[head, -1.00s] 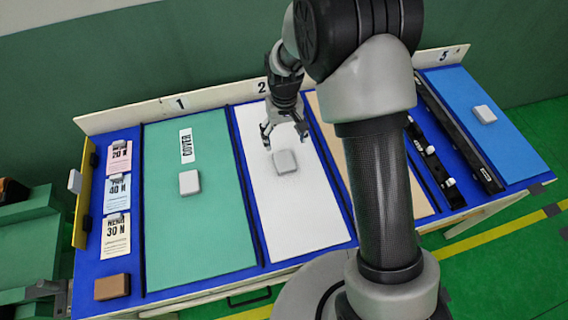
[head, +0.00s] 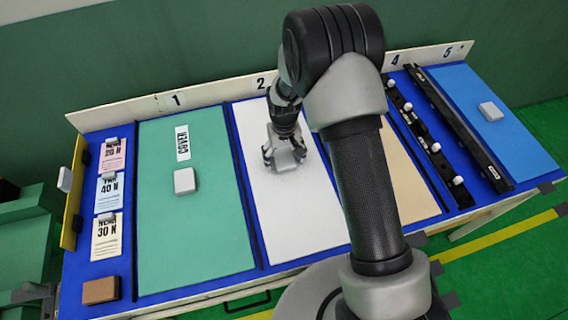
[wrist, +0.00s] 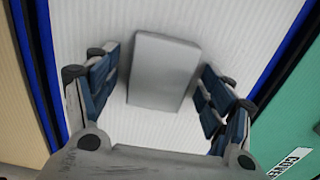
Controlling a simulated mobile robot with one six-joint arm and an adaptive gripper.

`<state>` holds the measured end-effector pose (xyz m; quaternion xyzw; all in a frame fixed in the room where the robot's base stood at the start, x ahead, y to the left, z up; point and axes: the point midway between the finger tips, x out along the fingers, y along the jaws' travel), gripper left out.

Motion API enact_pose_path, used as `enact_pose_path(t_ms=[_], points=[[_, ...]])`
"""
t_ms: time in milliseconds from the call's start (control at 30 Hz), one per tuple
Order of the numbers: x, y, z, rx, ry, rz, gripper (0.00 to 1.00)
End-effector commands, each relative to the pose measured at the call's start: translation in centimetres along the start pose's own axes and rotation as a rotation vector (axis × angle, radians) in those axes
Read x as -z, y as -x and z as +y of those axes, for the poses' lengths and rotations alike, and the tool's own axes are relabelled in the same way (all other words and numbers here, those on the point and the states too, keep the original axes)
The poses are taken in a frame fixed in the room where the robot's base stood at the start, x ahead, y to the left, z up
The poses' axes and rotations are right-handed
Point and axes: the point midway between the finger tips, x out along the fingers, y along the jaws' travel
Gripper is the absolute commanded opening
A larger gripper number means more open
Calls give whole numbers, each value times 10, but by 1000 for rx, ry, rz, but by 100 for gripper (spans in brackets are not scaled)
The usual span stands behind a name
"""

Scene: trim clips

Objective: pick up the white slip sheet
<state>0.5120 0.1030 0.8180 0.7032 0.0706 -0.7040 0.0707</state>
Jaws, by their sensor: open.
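The white slip sheet (head: 299,217) lies flat in the bay marked 2 on the blue table. A light grey block (head: 287,160) sits on it toward the far half. My gripper (head: 285,155) is over this block, pointing down, and partly hides it. In the wrist view the block (wrist: 163,70) lies between the two open, blue-padded fingers, with a gap on each side. The sheet (wrist: 215,25) shows around the block. I cannot tell exactly how high the fingertips are above the sheet.
A green sheet (head: 190,235) with a grey block (head: 185,181) and a COVER label lies left. A tan sheet (head: 395,180) lies right, partly behind my arm. Dark rails (head: 455,130) and a blue sheet (head: 480,90) are further right. Tagged cards (head: 110,190) and a brown block (head: 100,290) are far left.

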Motion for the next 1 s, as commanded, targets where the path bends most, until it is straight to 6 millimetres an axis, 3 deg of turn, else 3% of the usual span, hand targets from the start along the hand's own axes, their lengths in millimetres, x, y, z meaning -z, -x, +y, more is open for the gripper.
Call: enact_pose_path(t_ms=[167, 900, 1000], points=[[0, 2, 0, 0, 0, 1, 74], [0, 2, 0, 0, 0, 1, 24], [0, 2, 0, 0, 0, 1, 21]])
